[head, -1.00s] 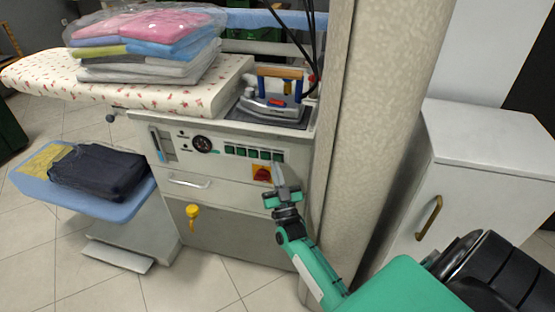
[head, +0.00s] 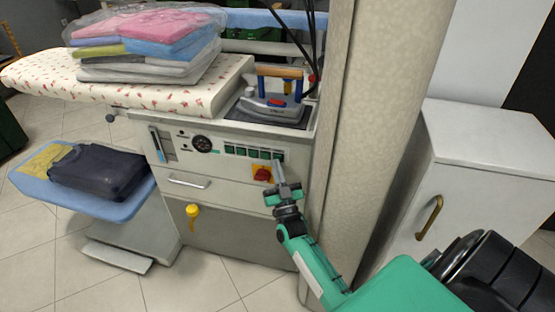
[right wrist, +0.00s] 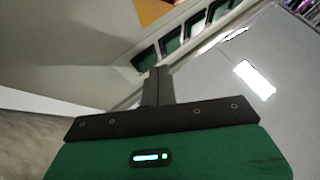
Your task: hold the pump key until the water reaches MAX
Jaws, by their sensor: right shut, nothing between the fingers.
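The control panel (head: 221,170) of the ironing station carries a row of dark green keys (head: 241,152), which also show in the right wrist view (right wrist: 170,42). A narrow water gauge (head: 157,143) with blue in it is at the panel's left; its level against any MAX mark is too small to read. My right gripper (head: 279,164) is shut and empty, its tips at the right end of the key row. In the right wrist view the closed fingers (right wrist: 157,76) overlap the nearest key's edge; I cannot tell whether they touch it. My left gripper is not in view.
A red knob on a yellow plate (head: 262,174) sits just below the keys. A round dial (head: 202,144) is left of them. An iron (head: 272,105) rests above. A thick column (head: 375,110) and white cabinet (head: 485,150) stand close on the right.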

